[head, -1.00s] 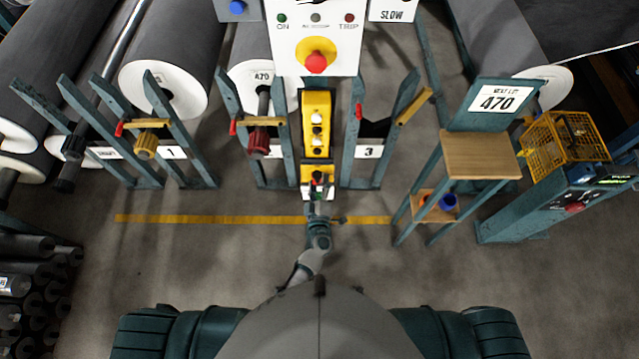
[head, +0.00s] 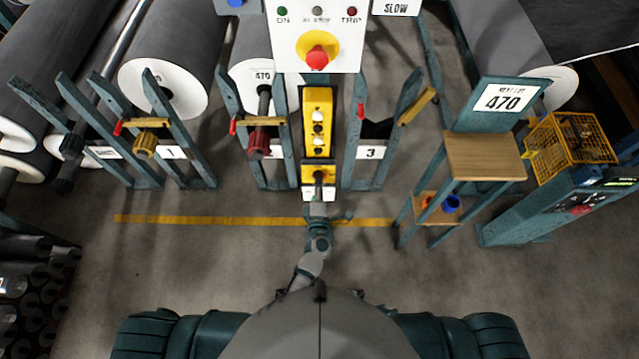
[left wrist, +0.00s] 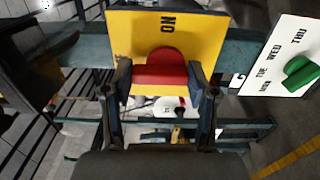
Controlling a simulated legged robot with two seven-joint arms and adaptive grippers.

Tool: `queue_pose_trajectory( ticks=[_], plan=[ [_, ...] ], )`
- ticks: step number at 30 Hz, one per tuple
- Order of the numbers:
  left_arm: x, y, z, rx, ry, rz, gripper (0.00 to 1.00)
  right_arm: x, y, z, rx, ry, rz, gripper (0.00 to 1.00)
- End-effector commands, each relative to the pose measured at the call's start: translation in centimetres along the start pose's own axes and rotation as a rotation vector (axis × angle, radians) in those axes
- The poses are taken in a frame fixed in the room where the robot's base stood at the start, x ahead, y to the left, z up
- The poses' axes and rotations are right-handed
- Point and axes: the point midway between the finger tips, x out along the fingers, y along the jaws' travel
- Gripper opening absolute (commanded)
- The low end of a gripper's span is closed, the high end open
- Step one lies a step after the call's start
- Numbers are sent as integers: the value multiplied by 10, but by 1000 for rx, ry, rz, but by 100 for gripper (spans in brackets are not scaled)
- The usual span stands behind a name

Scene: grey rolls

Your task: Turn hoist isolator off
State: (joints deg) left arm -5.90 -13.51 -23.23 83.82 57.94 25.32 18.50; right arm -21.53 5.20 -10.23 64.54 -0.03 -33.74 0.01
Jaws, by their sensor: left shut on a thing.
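The isolator is a red rotary knob (left wrist: 162,70) on a yellow plate (left wrist: 203,33) marked ON, seen in the left wrist view. The knob's bar lies across the picture between my fingers. My left gripper (left wrist: 160,80) is shut on the knob, one finger at each end. In the head view, the yellow plate (head: 306,174) sits below the yellow pendant (head: 318,130), and my left gripper (head: 318,182) reaches up to it and hides the knob. My right gripper is not in view.
A control box with a red mushroom button (head: 317,57) hangs above. Teal roll stands flank the pendant, and a small wooden-topped stand (head: 484,157) is at right. Floor in front is clear.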

Motion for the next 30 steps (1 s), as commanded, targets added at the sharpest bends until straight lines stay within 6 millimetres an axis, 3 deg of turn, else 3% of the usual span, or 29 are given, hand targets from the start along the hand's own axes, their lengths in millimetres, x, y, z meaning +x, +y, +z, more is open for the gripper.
queue_pose_trajectory(
  ticks=[14, 15, 17, 26, 30],
  plan=[
    [-1, -4, -1, -13, 0, -8, 23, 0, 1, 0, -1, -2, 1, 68],
    [-2, -4, -1, -12, 0, -9, 68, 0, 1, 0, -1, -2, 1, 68],
    [-1, -4, -1, -12, 0, -8, 83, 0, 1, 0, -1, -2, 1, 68],
    [-1, -2, -1, -11, 0, -4, 83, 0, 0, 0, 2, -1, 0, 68],
    [-12, -3, 0, -10, 0, -5, 83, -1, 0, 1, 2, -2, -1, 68]
  ],
)
